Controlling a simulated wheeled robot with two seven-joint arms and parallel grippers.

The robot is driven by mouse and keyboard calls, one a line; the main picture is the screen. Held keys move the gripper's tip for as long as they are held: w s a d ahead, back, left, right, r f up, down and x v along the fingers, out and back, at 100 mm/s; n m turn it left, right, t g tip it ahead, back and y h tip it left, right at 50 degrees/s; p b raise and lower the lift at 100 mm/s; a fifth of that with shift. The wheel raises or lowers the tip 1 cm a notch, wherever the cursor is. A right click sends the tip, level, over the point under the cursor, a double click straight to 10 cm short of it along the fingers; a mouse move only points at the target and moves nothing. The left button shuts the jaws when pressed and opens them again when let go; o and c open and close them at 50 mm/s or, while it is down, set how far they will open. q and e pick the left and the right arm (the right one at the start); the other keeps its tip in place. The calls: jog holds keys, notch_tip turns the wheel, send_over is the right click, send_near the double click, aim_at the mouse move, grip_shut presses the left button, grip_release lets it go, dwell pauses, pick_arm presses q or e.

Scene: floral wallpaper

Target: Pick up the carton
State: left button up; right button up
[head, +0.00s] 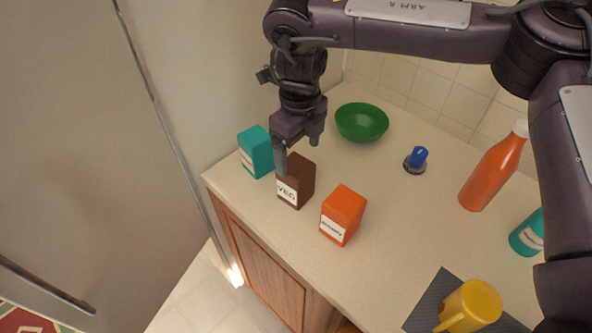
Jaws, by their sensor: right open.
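A brown carton (296,182) with a white label reading "VEG" stands upright near the counter's front edge. My right gripper (298,149) is open and points down at it. One finger overlaps the carton's upper left side in the picture, and the other is above and behind its top. I cannot tell whether either finger touches it. A teal box (256,152) stands left of the brown carton, and an orange-red box (343,214) with a white label stands to its right. My left gripper is not in view.
On the counter (392,232) are a green bowl (361,122), a blue-topped brush (416,160), an orange bottle (494,172), a teal container (527,236) and a yellow mug (471,305) on a dark mat (431,299). A tiled wall is behind. The counter's middle is clear.

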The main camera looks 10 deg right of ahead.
aim_at(300, 168)
jog(key=shift+w+d+f+b, duration=0.15)
jog(key=shift+f+b, duration=0.25)
jog(key=shift+f, duration=0.55)
jog(key=shift+s+f, duration=0.3)
jog(key=shift+s, duration=0.15)
jog(key=shift+s+f, duration=0.1)
jog(key=shift+f, duration=0.25)
jog(key=shift+w+a+f+p, duration=0.15)
jog(key=shift+f, duration=0.9)
jog(key=shift+w+a+f+p, duration=0.1)
jog(key=shift+w+f, duration=0.1)
jog(key=shift+f, duration=0.9)
jog(key=shift+w+a+f+p, duration=0.15)
jog(key=shift+f, duration=0.9)
jog(key=c, duration=1.2)
jog(key=shift+c, duration=0.4)
jog(key=shift+r, duration=0.1)
